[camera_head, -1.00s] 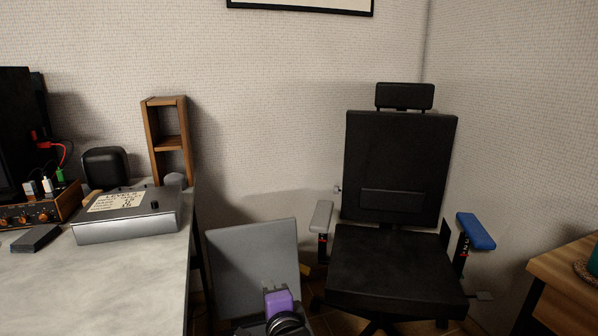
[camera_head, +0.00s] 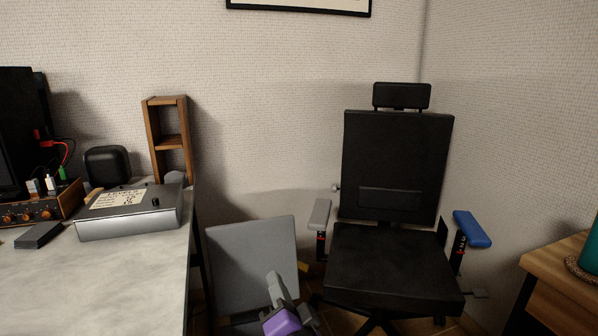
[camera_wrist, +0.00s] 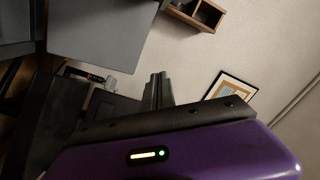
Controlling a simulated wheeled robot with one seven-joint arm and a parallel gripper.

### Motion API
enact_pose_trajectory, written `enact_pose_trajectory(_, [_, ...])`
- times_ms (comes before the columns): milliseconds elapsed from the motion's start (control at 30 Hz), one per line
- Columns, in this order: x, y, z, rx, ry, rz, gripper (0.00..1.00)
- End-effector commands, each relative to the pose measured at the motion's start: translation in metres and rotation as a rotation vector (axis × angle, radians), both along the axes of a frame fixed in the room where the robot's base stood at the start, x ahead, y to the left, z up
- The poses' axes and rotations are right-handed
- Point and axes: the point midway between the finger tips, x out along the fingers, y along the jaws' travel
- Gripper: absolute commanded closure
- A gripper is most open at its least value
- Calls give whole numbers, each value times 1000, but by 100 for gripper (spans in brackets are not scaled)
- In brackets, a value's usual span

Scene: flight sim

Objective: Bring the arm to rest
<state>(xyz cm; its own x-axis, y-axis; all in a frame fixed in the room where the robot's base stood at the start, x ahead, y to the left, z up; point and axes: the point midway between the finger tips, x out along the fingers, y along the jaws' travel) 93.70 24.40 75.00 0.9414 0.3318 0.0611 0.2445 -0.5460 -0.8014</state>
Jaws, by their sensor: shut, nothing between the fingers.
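My gripper (camera_wrist: 158,88) shows in the wrist view as dark fingers closed together and empty, beyond a purple housing with a lit strip. In the head view, the purple end of my arm (camera_head: 283,322) is at the bottom middle, in front of the grey panel (camera_head: 250,262) and left of the black chair (camera_head: 385,270). A grey part points up from it. The rest of the arm is below the frame. No object is held.
A desk (camera_head: 110,285) at left carries a grey console box (camera_head: 135,225), a black speaker (camera_head: 107,166) and a wooden shelf (camera_head: 150,140). The chair's grey armrest (camera_head: 320,213) is right of my arm. A wooden table (camera_head: 560,262) stands at far right.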

Motion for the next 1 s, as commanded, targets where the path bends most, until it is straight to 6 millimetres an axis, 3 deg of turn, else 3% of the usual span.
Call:
enact_pose_trajectory(167, [-46, -39, -24, -190, -108, -32, 100])
enact_pose_trajectory(500, [-167, -123, -68, -565, -241, -121, 100])
enact_pose_trajectory(700, [-242, -163, -80, -737, -251, -166, 100])
enact_pose_trajectory(1000, [-347, -209, -82, -918, -178, -212, 100])
